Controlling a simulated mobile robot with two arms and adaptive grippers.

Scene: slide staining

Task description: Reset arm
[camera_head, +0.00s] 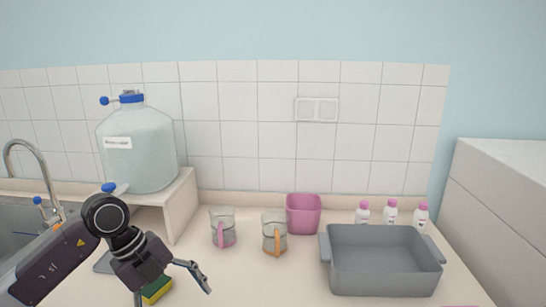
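My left gripper (173,294) comes in from the lower left, dark grey with spread fingers, and it is open. No object shows held between its fingers. A yellow and green sponge (157,290) lies on the counter behind the fingers, partly covered by them. I cannot tell how far above the counter the gripper is. My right gripper does not show.
A large water jug (138,152) stands on a raised shelf (182,205), beside the sink tap (38,165). Two glass mugs (222,230) (274,236), a pink cup (304,214), a grey basin (385,270) and white bottles (390,213) stand to the right. The front middle counter is clear.

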